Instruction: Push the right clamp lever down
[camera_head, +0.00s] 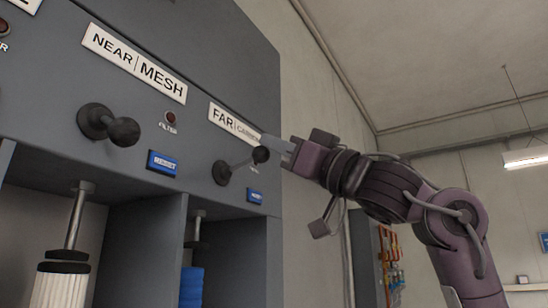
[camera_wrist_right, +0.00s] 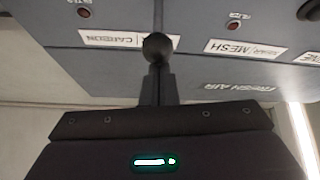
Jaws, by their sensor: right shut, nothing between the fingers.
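The right clamp lever (camera_head: 239,163) is a dark rod on a round pivot under the FAR sign, with a black ball knob at its right end. The rod points right and slightly up in the head view. My right gripper (camera_head: 271,145) is shut and empty, its tip right at the knob from the upper right. In the right wrist view the knob (camera_wrist_right: 157,46) appears straight beyond the shut fingers (camera_wrist_right: 158,85). I cannot tell if they touch. The left clamp lever (camera_head: 110,126) sits under the NEAR MESH sign, its knob also toward the right. My left gripper is not in view.
The grey cabinet face (camera_head: 190,130) carries blue buttons (camera_head: 162,163) below the levers. Open bays beneath hold a white filter (camera_head: 62,285) and a blue one (camera_head: 191,287) under metal rods. Right of the cabinet is open room, with a pipe panel (camera_head: 388,265) behind my arm.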

